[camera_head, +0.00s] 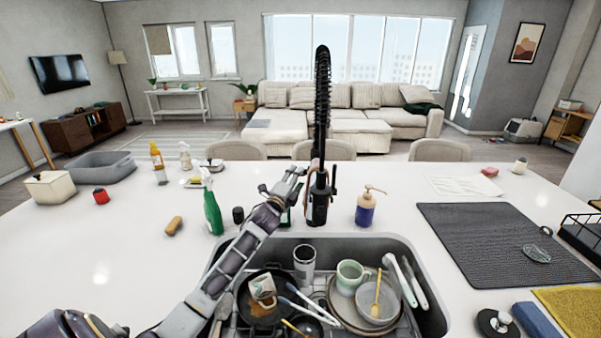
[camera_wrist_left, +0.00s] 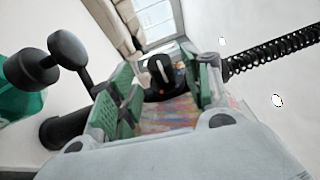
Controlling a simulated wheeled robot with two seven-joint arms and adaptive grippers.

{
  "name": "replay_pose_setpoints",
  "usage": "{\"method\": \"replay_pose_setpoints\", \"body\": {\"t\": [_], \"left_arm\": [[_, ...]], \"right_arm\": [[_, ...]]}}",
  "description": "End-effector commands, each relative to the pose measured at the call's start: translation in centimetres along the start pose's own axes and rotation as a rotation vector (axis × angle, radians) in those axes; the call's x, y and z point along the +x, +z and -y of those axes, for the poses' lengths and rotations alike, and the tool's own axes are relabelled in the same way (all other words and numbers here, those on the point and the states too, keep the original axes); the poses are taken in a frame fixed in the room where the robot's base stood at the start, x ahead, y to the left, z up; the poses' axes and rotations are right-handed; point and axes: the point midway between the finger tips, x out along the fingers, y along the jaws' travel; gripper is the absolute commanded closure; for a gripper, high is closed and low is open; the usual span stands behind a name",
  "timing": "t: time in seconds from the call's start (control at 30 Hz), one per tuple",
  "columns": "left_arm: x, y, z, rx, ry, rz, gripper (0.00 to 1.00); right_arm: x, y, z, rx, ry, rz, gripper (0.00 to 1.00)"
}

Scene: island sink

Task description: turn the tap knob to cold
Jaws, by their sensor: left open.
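The black tap (camera_head: 317,195) with its tall spring hose (camera_head: 322,100) stands behind the sink's back edge. Its slim side lever (camera_head: 333,178) shows on the right of the tap body; I cannot tell which part is the hot-cold knob. My left gripper (camera_head: 290,186) is just left of the tap body. In the left wrist view my left gripper (camera_wrist_left: 160,78) is open, with green finger pads on either side. A black rounded tap part (camera_wrist_left: 160,72) shows between the fingers, and contact is not clear. The spring hose (camera_wrist_left: 272,50) shows at the right. My right gripper is not in view.
A green spray bottle (camera_head: 212,208) and a small black cup (camera_head: 238,215) stand left of my forearm. A soap pump bottle (camera_head: 365,207) stands right of the tap. The sink (camera_head: 425,268) holds several dishes. A dark drying mat (camera_head: 480,240) lies at the right.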

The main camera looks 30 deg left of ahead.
Motion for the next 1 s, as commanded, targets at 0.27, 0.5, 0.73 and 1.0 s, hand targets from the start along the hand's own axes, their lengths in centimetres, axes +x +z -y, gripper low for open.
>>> {"method": "replay_pose_setpoints", "body": {"t": [0.27,0.5,0.73,1.0], "left_arm": [[2.2,0.1,0.1,0.001,0.0,0.001,0.51],[3.8,0.0,0.1,-0.001,0.0,0.0,0.51],[4.5,0.0,0.0,0.0,0.0,0.0,0.51],[4.5,0.0,0.0,0.0,0.0,0.0,0.51]], "right_arm": [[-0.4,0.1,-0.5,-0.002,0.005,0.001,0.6],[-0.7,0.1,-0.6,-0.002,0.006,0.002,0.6],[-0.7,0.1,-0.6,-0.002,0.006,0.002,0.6],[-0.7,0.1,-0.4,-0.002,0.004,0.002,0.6]]}}
